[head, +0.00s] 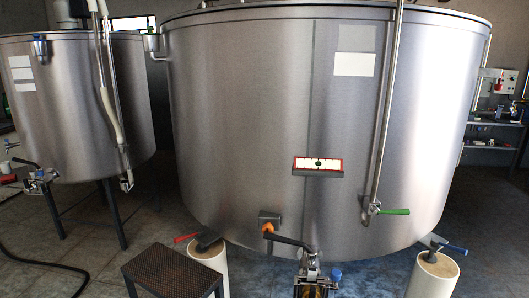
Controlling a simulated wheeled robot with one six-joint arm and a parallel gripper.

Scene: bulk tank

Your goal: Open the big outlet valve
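The big steel tank (240,130) fills the middle of the head view. Its outlet valve (310,266) sits low at the front, near the bottom of the picture. The valve's black lever (290,240) points left and slightly up from the valve body, along the tank wall. An orange piece (267,229) is at the lever's left end, in front of a small plate on the tank. Below the valve is a dark-framed fitting with an amber inside, cut off by the picture edge.
A dark step stool (170,272) stands front left of the valve. White feet (208,262) carry the tank. A green-handled valve (390,211) ends the pipe at right. A smaller tank (75,110) with its own valve stands left. A hose (45,264) lies on the floor.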

